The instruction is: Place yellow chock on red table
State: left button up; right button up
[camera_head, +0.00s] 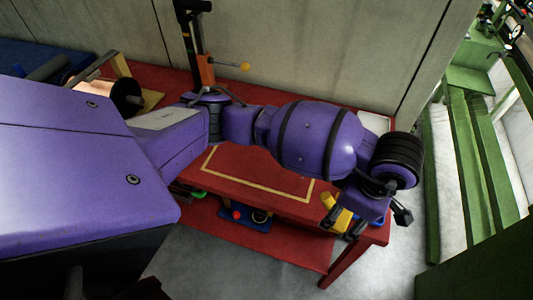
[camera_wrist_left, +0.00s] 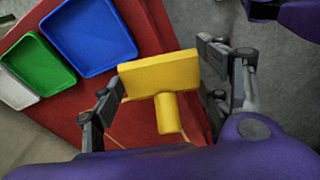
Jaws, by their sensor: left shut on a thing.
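The yellow chock (camera_wrist_left: 140,79) is a block with a short round handle. My left gripper (camera_wrist_left: 162,68) is shut on it, with a finger at each side. In the head view, the chock (camera_head: 341,217) shows partly behind the purple wrist, at the right front of the red table (camera_head: 245,194). The red table has a yellow outlined rectangle on its top. The chock appears over the table's right end; whether it touches the top I cannot tell. My right gripper is not in view.
In the left wrist view, a blue tray (camera_wrist_left: 92,42) and a green tray (camera_wrist_left: 38,70) lie left of the chock. A lower red shelf (camera_head: 285,244) holds small items. A white tray (camera_head: 376,122) sits at the table's back right. Green metalwork (camera_head: 466,150) stands further right.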

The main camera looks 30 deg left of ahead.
pick_arm(q)
jog(key=w+a+r+n+g+y, duration=0.1)
jog(key=w+a+r+y, duration=0.25)
jog(key=a, duration=0.35)
jog(key=w+a+r+n+g+y, duration=0.1)
jog(key=w+a+r+g+y, duration=0.1)
jog(key=w+a+r+y, duration=0.3)
jog(key=a+f, duration=0.3)
jog(key=a, duration=0.1)
jog(key=w+a+f+h+b, duration=0.1)
jog(key=a+f, duration=0.3)
jog(key=w+a+f+h+b, duration=0.1)
jog(key=a+f, duration=0.2)
jog(key=a, duration=0.2)
jog(key=shift+w+a+f, duration=0.1)
jog(key=shift+w+f, duration=0.1)
jog(key=shift+f, duration=0.2)
jog(key=shift+w+a+f, duration=0.25)
jog(key=shift+a+f, duration=0.25)
jog(key=shift+a, duration=0.05)
jog(key=f, duration=0.3)
jog(key=shift+a+f+b, duration=0.15)
jog(key=shift+a+b, duration=0.1)
jog(key=shift+b, duration=0.05)
jog(key=shift+w+f, duration=0.1)
jog(key=shift+f, duration=0.05)
